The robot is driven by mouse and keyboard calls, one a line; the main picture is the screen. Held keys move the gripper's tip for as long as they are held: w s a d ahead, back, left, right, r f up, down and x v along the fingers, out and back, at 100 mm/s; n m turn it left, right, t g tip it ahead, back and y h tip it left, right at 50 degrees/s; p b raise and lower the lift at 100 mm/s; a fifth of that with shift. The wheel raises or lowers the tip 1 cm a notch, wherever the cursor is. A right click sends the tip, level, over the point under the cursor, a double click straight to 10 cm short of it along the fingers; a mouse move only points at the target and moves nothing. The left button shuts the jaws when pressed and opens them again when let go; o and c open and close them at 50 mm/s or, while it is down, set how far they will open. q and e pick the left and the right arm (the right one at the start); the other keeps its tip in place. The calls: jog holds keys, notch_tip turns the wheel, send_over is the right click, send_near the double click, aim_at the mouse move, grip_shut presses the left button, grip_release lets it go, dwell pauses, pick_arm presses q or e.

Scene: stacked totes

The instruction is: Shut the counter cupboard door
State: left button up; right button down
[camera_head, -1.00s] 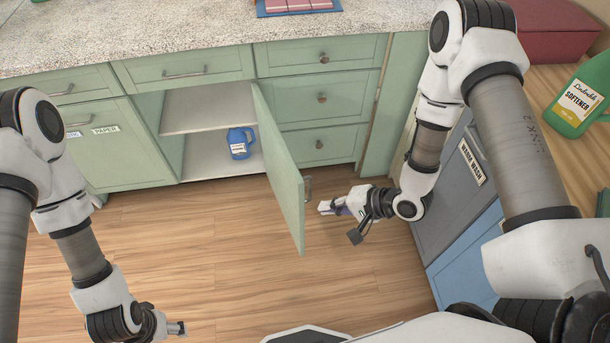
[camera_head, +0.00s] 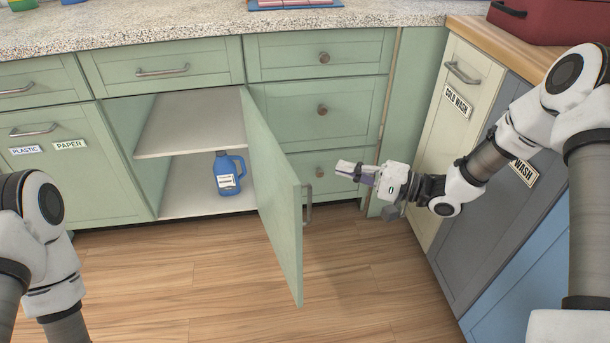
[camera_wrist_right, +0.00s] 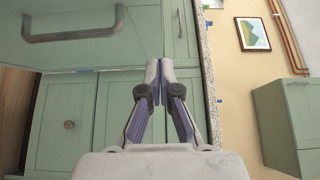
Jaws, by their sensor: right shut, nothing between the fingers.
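The green cupboard door (camera_head: 277,185) stands wide open, hinged at its right side of the opening and swung out toward me. Its metal handle (camera_head: 308,204) is on the right-hand face. My right gripper (camera_head: 340,168) is to the right of the door, apart from it, shut and empty, pointing left. In the right wrist view the shut fingertips (camera_wrist_right: 160,64) point at green panelling, with a metal handle (camera_wrist_right: 75,32) at the upper left. My left arm shows at the lower left, but its gripper is out of view.
The open cupboard has a shelf (camera_head: 195,122) and a blue jug (camera_head: 229,173) on its floor. Drawers (camera_head: 350,106) are right of the opening. Cream and grey bin fronts (camera_head: 455,130) stand at the right. The wooden floor (camera_head: 200,290) before the cupboard is clear.

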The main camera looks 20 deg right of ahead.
aim_at(289, 164)
jog(key=w+a+b, duration=0.1)
jog(key=a, duration=0.1)
jog(key=w+a, duration=0.1)
jog(key=a, duration=0.2)
jog(key=w+a+b, duration=0.1)
jog(key=a, duration=0.2)
jog(key=shift+w+a+f+b, duration=0.1)
jog(key=shift+a+f+b, duration=0.1)
jog(key=shift+b, duration=0.15)
jog(key=shift+a+r, duration=0.15)
jog(key=shift+a, duration=0.15)
